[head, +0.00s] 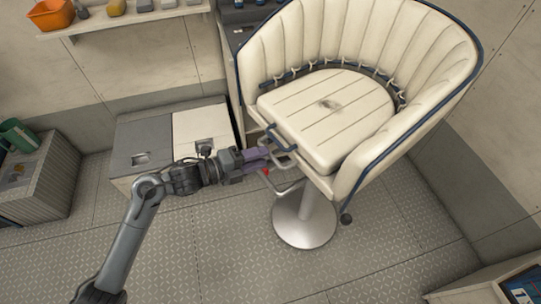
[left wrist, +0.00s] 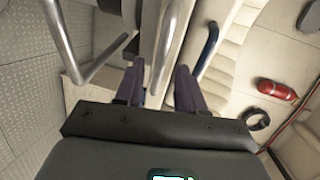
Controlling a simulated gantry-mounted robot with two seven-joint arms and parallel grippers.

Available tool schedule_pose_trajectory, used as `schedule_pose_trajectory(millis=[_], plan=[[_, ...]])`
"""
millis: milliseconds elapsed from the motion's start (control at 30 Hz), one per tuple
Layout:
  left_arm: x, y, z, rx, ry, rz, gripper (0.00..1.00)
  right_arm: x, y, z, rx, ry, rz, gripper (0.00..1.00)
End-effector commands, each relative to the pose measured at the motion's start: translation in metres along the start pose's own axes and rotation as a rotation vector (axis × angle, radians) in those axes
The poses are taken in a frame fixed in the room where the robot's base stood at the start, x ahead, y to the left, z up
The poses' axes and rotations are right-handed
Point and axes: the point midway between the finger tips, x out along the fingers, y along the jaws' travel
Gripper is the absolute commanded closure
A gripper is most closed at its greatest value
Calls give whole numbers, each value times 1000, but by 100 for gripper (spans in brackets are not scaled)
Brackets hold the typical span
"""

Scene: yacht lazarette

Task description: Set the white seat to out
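The white seat (head: 330,115) is a cream tub chair with a slatted cushion, a curved padded back and dark blue piping. It stands on a round metal pedestal (head: 304,222). Metal bars and a blue-gripped handle (head: 281,138) stick out at its front left edge. My left gripper (head: 268,158) is at this front edge, by the bars. In the left wrist view its two purple fingers (left wrist: 160,88) are apart, with a metal bar (left wrist: 167,45) between them; I cannot tell whether they touch it. My right gripper is not in view.
A low grey and white locker (head: 205,135) stands behind my left arm. A shelf (head: 125,20) with an orange bin (head: 51,14) is on the back wall. A grey crate (head: 38,185) is at left. The floor in front of the pedestal is clear.

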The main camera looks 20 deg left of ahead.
Motion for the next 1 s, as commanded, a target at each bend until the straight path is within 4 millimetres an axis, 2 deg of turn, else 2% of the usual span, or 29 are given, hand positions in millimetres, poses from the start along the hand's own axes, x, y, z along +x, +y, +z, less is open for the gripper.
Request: schedule_pose_trajectory(millis=[100, 300, 700, 967, 1000], plan=[[18, 0, 0, -2, 1, -2, 61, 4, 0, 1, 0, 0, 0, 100], [36, 0, 0, -1, 0, -1, 61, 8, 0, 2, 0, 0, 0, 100], [41, 0, 0, 0, 1, 1, 61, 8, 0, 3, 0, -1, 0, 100], [41, 0, 0, 0, 1, 1, 100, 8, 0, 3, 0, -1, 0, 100], [41, 0, 0, 0, 1, 1, 100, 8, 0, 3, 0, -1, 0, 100]])
